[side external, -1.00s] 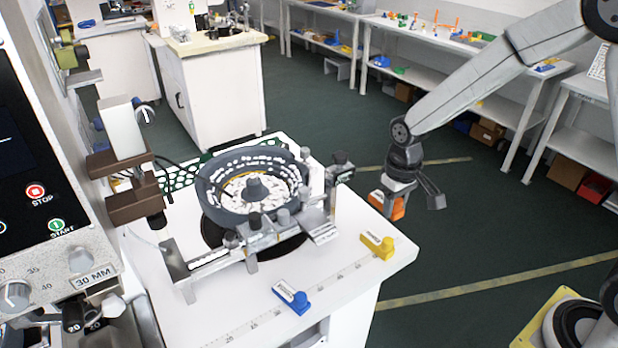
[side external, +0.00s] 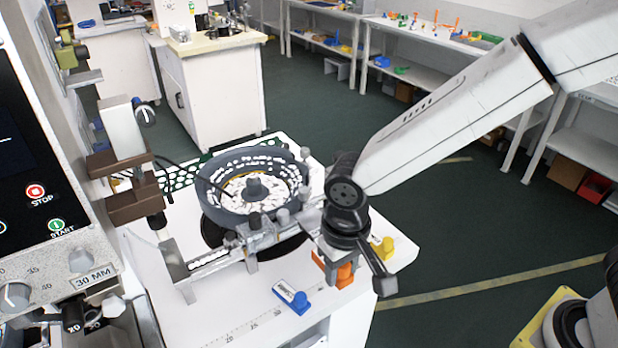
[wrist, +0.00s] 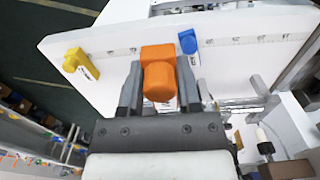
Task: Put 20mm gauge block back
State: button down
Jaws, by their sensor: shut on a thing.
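My gripper (side external: 348,258) is shut on an orange gauge block (side external: 346,276), held over the front right part of the white table. In the wrist view the orange block (wrist: 158,78) sits between the two fingers of my gripper (wrist: 159,90). A blue gauge block (side external: 292,297) lies on the table's printed scale to the left of my gripper; it also shows in the wrist view (wrist: 188,42). A yellow gauge block (side external: 384,247) is partly hidden behind my gripper; the wrist view shows it whole (wrist: 78,62). I cannot read the size labels on the blocks.
A grey bowl feeder (side external: 250,190) with small white parts and a rail stands on the white table (side external: 240,325), close to the left of my gripper. A control panel (side external: 30,170) is at far left. The scale strip between the blue and yellow blocks looks clear.

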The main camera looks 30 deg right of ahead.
jog(key=s+a, duration=0.5)
jog(key=shift+s+a+r, duration=0.15)
jog(key=shift+a+r, duration=0.05)
jog(key=shift+r, duration=0.25)
send_over(257, 329)
jog(key=s, duration=0.1)
jog(key=f, duration=0.5)
jog(key=d+f, duration=0.1)
jog(key=f, duration=0.2)
jog(key=shift+f, duration=0.2)
jog(key=shift+w+a+f, duration=0.3)
jog(key=shift+a+f, duration=0.05)
jog(key=shift+f, duration=0.15)
jog(key=shift+w+a+f, duration=0.1)
jog(key=shift+w+f, duration=0.1)
jog(key=shift+f, duration=1.65)
